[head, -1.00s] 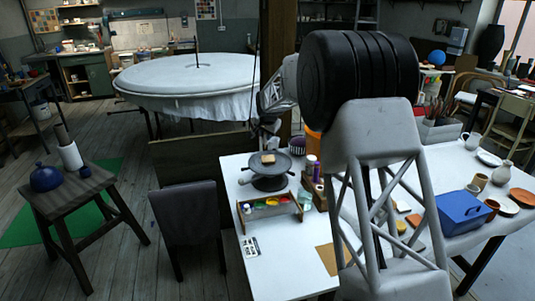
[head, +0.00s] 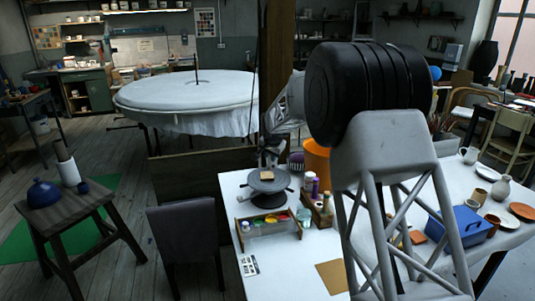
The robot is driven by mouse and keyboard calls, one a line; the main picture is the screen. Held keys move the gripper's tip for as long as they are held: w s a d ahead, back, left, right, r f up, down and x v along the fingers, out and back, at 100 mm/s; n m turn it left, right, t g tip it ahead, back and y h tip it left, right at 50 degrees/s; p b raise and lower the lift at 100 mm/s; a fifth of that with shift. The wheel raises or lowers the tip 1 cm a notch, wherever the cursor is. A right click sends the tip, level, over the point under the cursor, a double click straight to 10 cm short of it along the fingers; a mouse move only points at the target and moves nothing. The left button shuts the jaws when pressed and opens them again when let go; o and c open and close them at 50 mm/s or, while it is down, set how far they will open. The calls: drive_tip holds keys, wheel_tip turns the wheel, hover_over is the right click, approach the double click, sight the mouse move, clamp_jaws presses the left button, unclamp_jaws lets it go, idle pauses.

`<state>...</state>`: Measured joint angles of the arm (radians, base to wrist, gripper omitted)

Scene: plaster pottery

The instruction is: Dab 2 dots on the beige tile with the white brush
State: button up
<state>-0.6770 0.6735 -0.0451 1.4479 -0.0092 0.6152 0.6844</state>
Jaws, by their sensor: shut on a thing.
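The beige tile (head: 266,176) lies on a dark round turntable (head: 268,187) at the back left of the white table. My gripper (head: 271,151) is small and dark in the head view, at the end of my arm, just behind and above the tile. It is shut on the white brush, which is too small and dim to make out clearly. I cannot tell whether the brush tip touches the tile. Dots on the tile cannot be made out at this size.
A wooden paint rack (head: 268,225) with coloured pots stands in front of the turntable. A blue box (head: 459,228) is at far right. My arm hides the table's middle.

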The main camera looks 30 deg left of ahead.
drive_tip(key=shift+s+d+f, duration=0.1)
drive_tip(key=shift+d+f, duration=0.05)
drive_tip(key=shift+d, duration=0.2)
drive_tip(key=shift+f, duration=0.35)
drive_tip(key=shift+f, duration=0.7)
drive_tip(key=shift+f, duration=0.6)
idle(1.2)
drive_tip(key=shift+r, duration=0.1)
idle(0.4)
drive_tip(key=shift+r, duration=2.2)
